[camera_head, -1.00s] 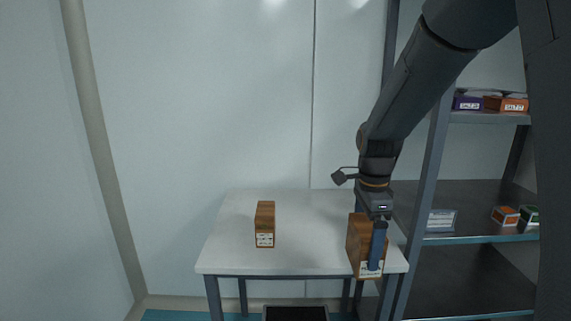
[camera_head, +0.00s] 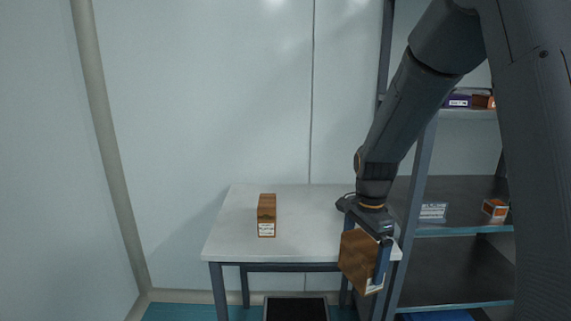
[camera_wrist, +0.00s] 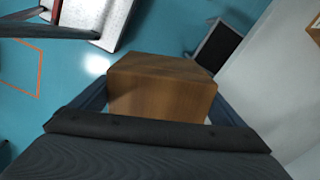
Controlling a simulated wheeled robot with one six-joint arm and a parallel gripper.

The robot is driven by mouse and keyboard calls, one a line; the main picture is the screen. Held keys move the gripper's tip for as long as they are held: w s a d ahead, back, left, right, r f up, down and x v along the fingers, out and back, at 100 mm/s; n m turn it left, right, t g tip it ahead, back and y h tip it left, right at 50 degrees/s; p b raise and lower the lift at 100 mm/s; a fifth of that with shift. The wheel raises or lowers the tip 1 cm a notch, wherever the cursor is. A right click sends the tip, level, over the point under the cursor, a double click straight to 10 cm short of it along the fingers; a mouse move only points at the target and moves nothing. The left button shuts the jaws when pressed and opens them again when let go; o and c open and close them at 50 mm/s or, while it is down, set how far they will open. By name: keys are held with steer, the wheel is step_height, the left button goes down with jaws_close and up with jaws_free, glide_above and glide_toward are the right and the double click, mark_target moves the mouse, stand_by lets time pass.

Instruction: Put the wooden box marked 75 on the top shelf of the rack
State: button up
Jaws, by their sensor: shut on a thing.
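My gripper (camera_head: 384,262) is shut on a brown wooden box (camera_head: 359,262) with a white label. The box is tilted and held at the table's right front corner; it looks raised off the top. The label is mostly hidden by a finger, so I cannot read its number. In the wrist view the box (camera_wrist: 162,88) sits between both fingers. The rack (camera_head: 455,232) stands to the right. Its top visible shelf (camera_head: 462,115) carries a purple box (camera_head: 457,101) and an orange-brown box (camera_head: 481,101). My arm hides part of the rack.
Another wooden box (camera_head: 267,216) stands on the white table (camera_head: 300,235), left of my gripper. The middle shelf (camera_head: 460,229) holds a pale labelled box (camera_head: 433,211) and an orange box (camera_head: 495,208). A black bin (camera_head: 296,308) is on the floor before the table.

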steer(key=s+f+n, duration=0.3)
steer(key=f+n, duration=1)
steer(key=f, duration=0.5)
steer(key=shift+n, duration=0.4)
steer(key=shift+a, duration=0.1)
